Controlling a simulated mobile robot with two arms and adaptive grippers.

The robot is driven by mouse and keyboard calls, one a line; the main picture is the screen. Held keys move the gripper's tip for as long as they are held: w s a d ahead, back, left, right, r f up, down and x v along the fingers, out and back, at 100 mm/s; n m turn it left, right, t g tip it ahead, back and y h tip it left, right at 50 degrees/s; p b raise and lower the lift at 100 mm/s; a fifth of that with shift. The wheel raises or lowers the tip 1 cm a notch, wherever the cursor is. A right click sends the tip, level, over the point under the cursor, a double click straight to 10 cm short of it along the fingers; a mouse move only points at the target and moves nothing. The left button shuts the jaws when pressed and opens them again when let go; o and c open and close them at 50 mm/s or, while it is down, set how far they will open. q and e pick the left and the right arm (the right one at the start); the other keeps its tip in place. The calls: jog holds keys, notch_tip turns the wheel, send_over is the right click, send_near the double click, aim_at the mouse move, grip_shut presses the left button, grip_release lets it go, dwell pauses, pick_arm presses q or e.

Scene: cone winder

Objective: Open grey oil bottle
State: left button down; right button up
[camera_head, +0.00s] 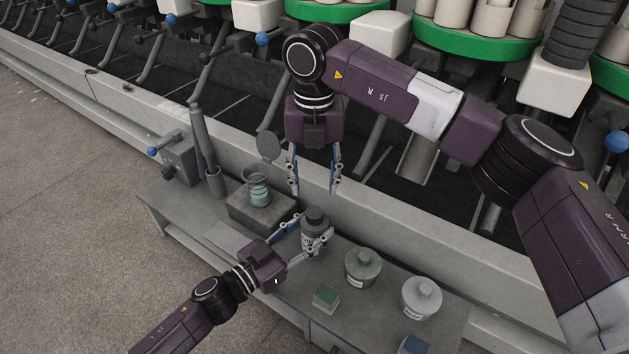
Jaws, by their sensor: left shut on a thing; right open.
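The grey oil bottle (315,219) stands upright on the grey bench, with its dark grey cap on top. My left gripper (312,234) reaches in from the lower left and is shut around the bottle's body, hiding part of it. My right gripper (315,190) hangs above the bottle, fingers pointing down, open and empty. Its fingertips are a little above the cap and apart from it.
A green block (326,296) lies in front. An open-lidded cup (258,190) sits on a box to the left. The winder's machine rail runs behind.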

aim_at(315, 212)
jog(key=m, duration=1.5)
jog(key=shift+m, duration=0.4)
jog(key=shift+f, duration=4)
jog(key=shift+c, duration=0.3)
